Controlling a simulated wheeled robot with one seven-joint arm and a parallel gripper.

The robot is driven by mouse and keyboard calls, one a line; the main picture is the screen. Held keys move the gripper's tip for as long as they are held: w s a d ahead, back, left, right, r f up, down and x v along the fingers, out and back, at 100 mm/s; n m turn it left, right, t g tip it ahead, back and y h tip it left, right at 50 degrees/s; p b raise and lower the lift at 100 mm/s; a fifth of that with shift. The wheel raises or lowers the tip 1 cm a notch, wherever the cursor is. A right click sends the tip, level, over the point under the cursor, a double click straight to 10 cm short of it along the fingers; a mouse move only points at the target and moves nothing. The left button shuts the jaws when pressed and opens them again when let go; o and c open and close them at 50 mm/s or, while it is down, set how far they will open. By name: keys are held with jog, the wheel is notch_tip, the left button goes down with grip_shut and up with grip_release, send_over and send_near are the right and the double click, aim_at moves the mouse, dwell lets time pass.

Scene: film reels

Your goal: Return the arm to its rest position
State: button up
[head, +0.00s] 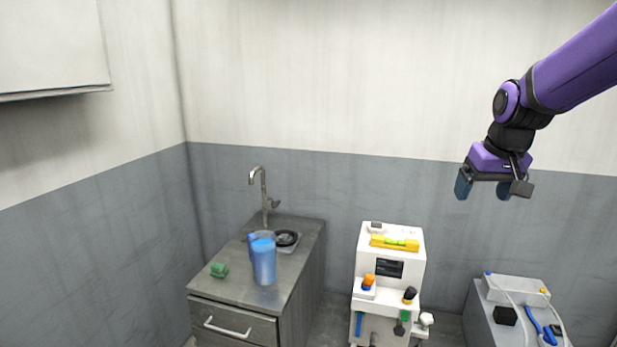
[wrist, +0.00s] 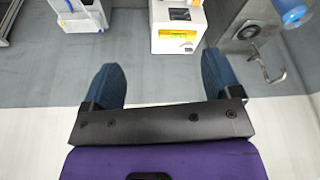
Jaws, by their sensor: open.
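My arm is purple and reaches in from the upper right of the head view. My gripper (head: 482,190) hangs at its end, high in front of the wall, with its blue fingers apart and nothing between them. In the wrist view my gripper (wrist: 163,85) also shows its two dark blue fingers spread wide and empty. It is above and to the right of the white machine (head: 391,250) in the head view, touching nothing.
A grey cabinet (head: 225,290) with a sink and faucet (head: 262,195) stands left, bearing a blue pitcher (head: 263,262) and a green item (head: 219,270). A grey unit (head: 490,325) with a white box and blue tools stands lower right. The air around my gripper is clear.

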jog(key=s+a+r, duration=0.1)
jog(key=s+a, duration=0.1)
jog(key=s, duration=1)
jog(key=s+a+r+t, duration=0.1)
jog(key=s+a+r, duration=0.1)
jog(key=s, duration=1.1)
jog(key=shift+r+t, duration=0.2)
jog(key=shift+t, duration=0.1)
dwell(1.6)
